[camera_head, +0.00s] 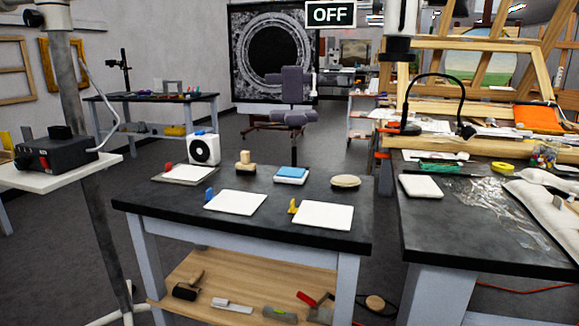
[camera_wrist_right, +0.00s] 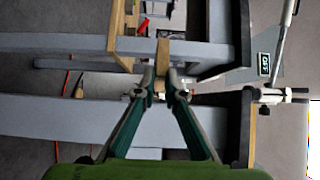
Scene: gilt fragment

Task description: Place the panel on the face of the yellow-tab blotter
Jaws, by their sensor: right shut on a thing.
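The yellow-tab blotter (camera_head: 323,217) lies flat on the front right of the dark table, its white face bare. Its yellow tab (camera_head: 293,206) stands at its left corner. In the right wrist view, my right gripper (camera_wrist_right: 161,82) is shut on a narrow tan piece (camera_wrist_right: 163,52), which looks like the panel seen edge-on. It sticks out beyond the fingertips; its face cannot be made out. The right gripper is outside the head view, so its distance from the blotter cannot be told. My left gripper is in neither view.
A blue-tab blotter (camera_head: 235,203) lies left of the yellow one, and a red-tab one (camera_head: 184,175) behind. A wooden-handled tool (camera_head: 245,162), a blue-topped block (camera_head: 291,175), a round disc (camera_head: 346,181) and a fan box (camera_head: 204,149) stand along the back. A cluttered bench is at right.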

